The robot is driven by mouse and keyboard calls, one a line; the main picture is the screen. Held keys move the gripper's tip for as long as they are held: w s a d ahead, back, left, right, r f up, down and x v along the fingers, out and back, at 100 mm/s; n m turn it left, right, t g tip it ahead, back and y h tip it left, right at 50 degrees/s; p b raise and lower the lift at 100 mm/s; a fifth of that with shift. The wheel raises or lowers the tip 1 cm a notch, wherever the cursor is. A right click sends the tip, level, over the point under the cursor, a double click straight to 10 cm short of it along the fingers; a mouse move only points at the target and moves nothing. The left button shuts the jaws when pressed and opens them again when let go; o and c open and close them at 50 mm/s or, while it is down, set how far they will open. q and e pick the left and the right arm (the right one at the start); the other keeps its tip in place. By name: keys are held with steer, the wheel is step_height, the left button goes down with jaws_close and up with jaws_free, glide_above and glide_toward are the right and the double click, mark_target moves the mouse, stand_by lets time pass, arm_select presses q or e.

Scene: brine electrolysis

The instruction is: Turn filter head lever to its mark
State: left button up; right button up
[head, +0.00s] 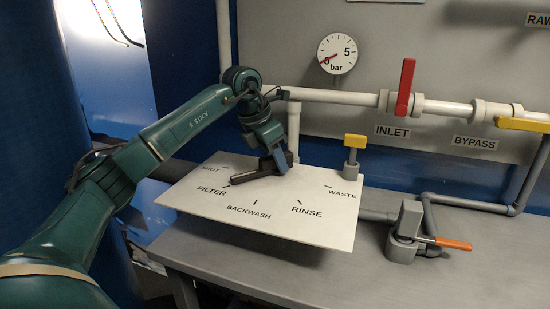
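The filter head is a white plate (280,226) printed SHUT, FILTER, BACKWASH, RINSE and WASTE, each with a short mark. Its dark grey lever (244,186) slants down-left from the plate's upper middle. My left gripper (277,163) comes down from above at the lever's inner end. It hides the hub there, and I cannot tell whether its fingers touch or hold the lever. My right gripper is not in view.
A yellow-handled valve (354,142) stands behind the plate's right side. A red INLET handle (405,87) and a yellow BYPASS handle (522,125) sit on the white pipe. A gauge (337,54) hangs above. An orange-handled valve (446,243) is on the grey bench (400,285).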

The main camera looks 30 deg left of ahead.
arm_select(q)
jaws_close()
stand_by(0.4)
